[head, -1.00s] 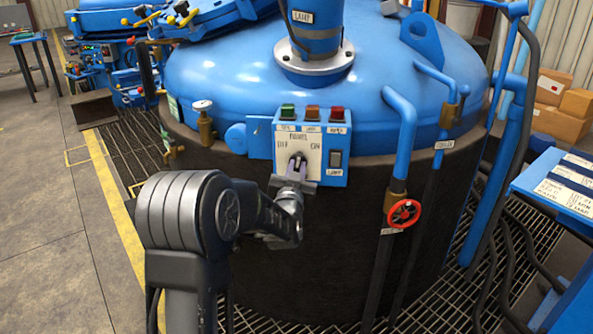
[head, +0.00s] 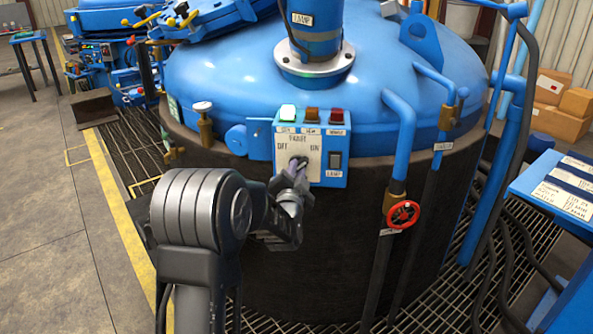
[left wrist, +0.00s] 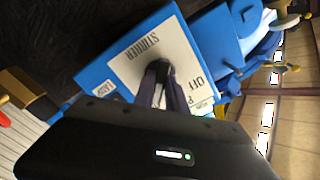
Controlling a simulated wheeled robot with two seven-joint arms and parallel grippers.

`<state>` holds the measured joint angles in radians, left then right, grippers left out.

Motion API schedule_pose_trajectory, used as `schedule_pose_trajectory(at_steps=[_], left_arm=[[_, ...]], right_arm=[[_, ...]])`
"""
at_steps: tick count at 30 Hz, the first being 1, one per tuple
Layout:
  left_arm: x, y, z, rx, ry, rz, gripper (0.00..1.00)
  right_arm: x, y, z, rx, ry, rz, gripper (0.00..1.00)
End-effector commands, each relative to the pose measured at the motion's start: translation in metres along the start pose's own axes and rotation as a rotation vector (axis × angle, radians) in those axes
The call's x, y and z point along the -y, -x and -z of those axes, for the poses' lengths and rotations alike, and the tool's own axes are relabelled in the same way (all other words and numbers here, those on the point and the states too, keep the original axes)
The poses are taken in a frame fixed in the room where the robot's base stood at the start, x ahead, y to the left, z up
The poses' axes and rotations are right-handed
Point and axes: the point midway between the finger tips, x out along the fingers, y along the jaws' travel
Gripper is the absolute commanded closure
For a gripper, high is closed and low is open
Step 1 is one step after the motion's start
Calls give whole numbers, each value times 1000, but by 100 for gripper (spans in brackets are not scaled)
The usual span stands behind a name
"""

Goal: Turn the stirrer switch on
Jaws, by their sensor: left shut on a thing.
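The stirrer switch is a small dark knob (head: 301,160) on the white plate (head: 312,148) of a blue control box (head: 281,124). The plate reads OFF at left and ON at right. My left gripper (head: 297,170) is shut on the knob from the front, its wrist rolled at a slant. In the left wrist view, the fingers (left wrist: 167,90) close around the knob (left wrist: 160,70) beside the word STIRRER; they hide much of it, so its exact pointing is unclear. The green light (head: 288,112) on the box is lit brightly. My right gripper is not in view.
An orange light (head: 312,114), a red light (head: 337,115) and a lamp rocker switch (head: 335,160) sit on the same box. The box is on a large blue-lidded vessel (head: 390,60). A red handwheel valve (head: 403,214) and pipes stand to the right.

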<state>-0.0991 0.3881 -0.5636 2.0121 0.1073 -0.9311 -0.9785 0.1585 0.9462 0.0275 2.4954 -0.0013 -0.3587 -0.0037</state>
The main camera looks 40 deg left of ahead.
Motion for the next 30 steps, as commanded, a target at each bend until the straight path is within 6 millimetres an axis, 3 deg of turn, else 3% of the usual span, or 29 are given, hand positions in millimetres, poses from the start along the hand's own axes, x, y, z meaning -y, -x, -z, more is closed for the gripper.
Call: schedule_pose_trajectory(at_steps=[9, 10, 18, 30], left_arm=[[-1, 0, 0, 0, -6, -1, 100], [-1, 0, 0, 0, -5, -1, 83], [0, 0, 0, 0, -3, -1, 62], [0, 10, 0, 0, -1, 0, 62]], right_arm=[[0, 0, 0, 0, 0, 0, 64], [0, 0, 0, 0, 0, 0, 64], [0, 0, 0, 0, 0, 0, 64], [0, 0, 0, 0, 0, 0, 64]])
